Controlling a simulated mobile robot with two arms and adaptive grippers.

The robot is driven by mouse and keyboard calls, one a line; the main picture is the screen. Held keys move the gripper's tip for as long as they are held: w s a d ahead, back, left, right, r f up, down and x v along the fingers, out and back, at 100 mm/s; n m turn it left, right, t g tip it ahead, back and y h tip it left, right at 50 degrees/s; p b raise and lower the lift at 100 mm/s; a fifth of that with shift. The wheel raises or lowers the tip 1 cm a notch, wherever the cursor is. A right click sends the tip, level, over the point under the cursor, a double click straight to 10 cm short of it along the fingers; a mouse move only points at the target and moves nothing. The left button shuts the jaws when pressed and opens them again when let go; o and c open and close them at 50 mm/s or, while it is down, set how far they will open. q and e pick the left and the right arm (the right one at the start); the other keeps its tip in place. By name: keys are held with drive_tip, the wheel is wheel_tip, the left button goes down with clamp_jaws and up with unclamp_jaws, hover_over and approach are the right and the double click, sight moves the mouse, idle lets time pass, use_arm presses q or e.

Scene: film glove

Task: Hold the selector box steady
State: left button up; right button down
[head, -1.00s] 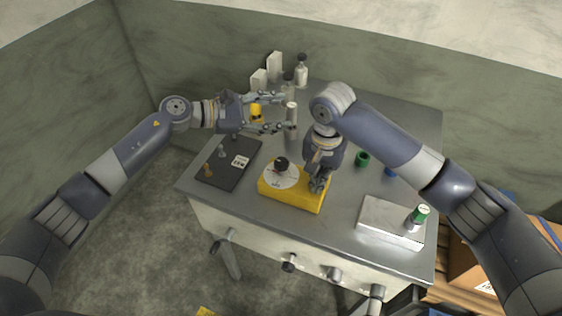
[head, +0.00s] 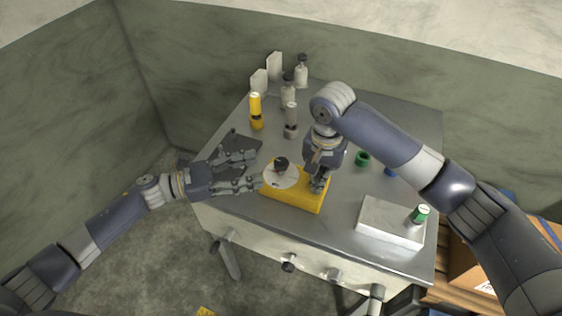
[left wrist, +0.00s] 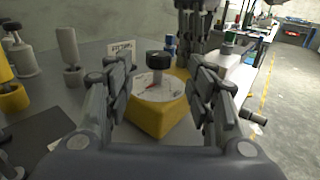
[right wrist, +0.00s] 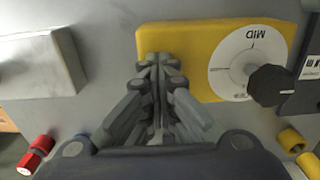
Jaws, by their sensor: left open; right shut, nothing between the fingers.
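The selector box is a yellow block (head: 300,199) near the table's front edge, with a white dial and a black knob (head: 281,163). In the right wrist view the yellow box (right wrist: 190,45) shows its dial (right wrist: 240,62) with the word MID. My right gripper (head: 317,188) is shut and empty, pointing down at the box's right end; I cannot tell if it touches. My left gripper (head: 257,170) is open, just left of the box and level with it. In the left wrist view the box (left wrist: 158,115) stands ahead between the spread fingers.
A dark mat (head: 240,143) lies left of the box, partly hidden by my left gripper. A silver block (head: 385,222) with a green-capped piece (head: 420,214) is at right. A green ring (head: 362,158) lies behind the box.

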sight(281, 162)
use_arm(q)
drive_tip(key=x, duration=0.8)
drive_tip(key=shift+w+d, duration=0.1)
drive_tip(key=c, duration=1.1)
